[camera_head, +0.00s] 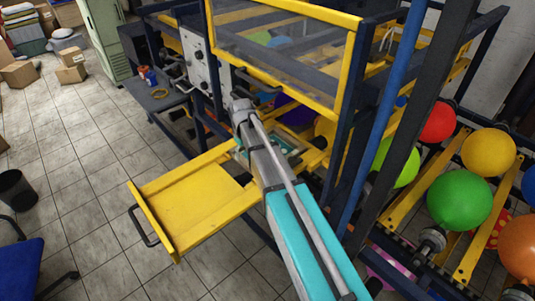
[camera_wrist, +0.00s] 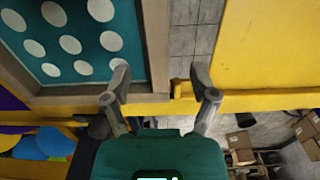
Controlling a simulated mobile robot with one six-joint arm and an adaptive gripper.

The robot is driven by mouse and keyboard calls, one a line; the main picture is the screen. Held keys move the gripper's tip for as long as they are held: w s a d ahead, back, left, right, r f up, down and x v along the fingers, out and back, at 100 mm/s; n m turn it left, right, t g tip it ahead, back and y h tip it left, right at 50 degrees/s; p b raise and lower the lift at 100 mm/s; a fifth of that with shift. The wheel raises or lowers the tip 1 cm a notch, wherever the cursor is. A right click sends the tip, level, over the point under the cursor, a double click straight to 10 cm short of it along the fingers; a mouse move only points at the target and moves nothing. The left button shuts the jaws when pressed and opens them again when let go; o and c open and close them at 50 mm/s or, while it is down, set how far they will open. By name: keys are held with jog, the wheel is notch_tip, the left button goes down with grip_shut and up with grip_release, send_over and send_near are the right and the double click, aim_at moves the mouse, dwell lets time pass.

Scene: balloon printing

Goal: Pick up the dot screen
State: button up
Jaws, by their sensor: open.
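The dot screen is a teal panel with white dots in a pale wooden frame (camera_wrist: 157,45). It fills the upper left of the wrist view. In the head view only a small teal part (camera_head: 291,151) shows beside my arm, inside the yellow machine; the rest is hidden. My gripper (camera_wrist: 160,78) is open and empty. Its left finger overlaps the lower frame bar in the wrist view, and its right finger lies right of the frame's corner, over a gap showing floor. I cannot tell how far the fingertips are above the frame. The gripper is hidden in the head view.
A yellow pull-out tray (camera_head: 195,207) with a black handle sticks out left of my arm. Dark blue posts and a clear, yellow-framed guard (camera_head: 285,50) stand close above and right. Balloons (camera_head: 460,200) fill the right side. Tiled floor at left is mostly open.

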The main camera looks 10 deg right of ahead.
aim_at(246, 161)
jog(key=shift+f, duration=0.1)
dwell(0.3)
notch_tip(246, 161, down, 5)
jog(key=b, duration=0.5)
jog(key=shift+d, duration=0.1)
dwell(0.6)
grip_shut()
